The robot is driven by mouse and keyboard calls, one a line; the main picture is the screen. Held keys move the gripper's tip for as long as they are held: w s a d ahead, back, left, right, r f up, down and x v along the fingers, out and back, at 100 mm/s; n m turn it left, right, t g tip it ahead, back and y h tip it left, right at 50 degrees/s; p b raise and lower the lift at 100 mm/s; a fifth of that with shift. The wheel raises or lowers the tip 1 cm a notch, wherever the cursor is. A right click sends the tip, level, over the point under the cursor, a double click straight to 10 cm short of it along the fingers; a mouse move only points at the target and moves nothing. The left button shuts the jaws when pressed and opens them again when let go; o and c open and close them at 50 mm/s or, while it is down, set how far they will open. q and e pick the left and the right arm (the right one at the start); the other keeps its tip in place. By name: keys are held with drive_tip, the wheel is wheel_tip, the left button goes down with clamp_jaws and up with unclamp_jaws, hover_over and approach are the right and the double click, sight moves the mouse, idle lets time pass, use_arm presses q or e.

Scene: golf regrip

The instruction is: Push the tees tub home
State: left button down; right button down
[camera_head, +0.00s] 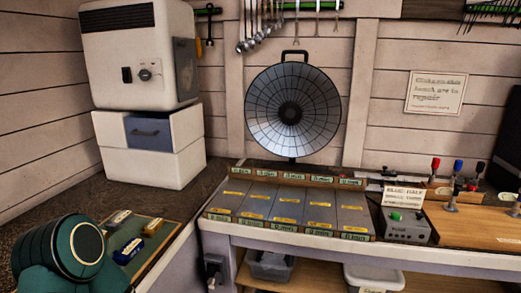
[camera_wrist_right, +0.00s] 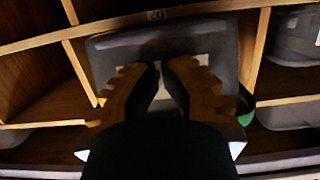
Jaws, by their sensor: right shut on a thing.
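In the right wrist view, a grey tub (camera_wrist_right: 218,52) sits in a wooden compartment. I take it to be the tees tub, but no name on it is readable. My right gripper (camera_wrist_right: 160,74) is at the tub's front and shut on it, with its two tan-padded fingers either side of a pale label patch. The dark gripper body hides the lower part of the tub. My right gripper does not show in the head view, and my left gripper is in neither view.
Wooden dividers (camera_wrist_right: 250,60) flank the tub closely. The left compartment looks empty; another grey tub (camera_wrist_right: 293,45) is at right. In the head view, a grey tub (camera_head: 270,266) and white tub (camera_head: 374,279) are under the bench, below a sectioned tray (camera_head: 290,207).

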drive_tip(key=shift+r+x, duration=0.35)
drive_tip(key=shift+x, duration=1.45)
drive_tip(key=shift+r+x, duration=0.3)
drive_tip(key=shift+x, duration=1.45)
drive_tip(key=shift+r+x, duration=0.35)
drive_tip(key=shift+x, duration=1.45)
drive_tip(key=shift+f+p+v, duration=0.2)
drive_tip(key=shift+p+v, duration=0.65)
drive_tip(key=shift+v, duration=0.2)
drive_tip(key=shift+f+p+v, duration=0.2)
drive_tip(key=shift+p+v, duration=0.6)
drive_tip(key=shift+v, duration=0.3)
drive_tip(key=shift+f+p+v, duration=0.15)
drive_tip(key=shift+p+v, duration=0.3)
drive_tip(key=shift+v, duration=0.45)
drive_tip(key=shift+f+p+v, duration=0.2)
drive_tip(key=shift+p+v, duration=0.3)
drive_tip(key=shift+v, duration=0.4)
drive_tip(key=shift+f+p+v, duration=0.15)
drive_tip(key=shift+p+v, duration=0.3)
drive_tip(key=shift+v, duration=0.5)
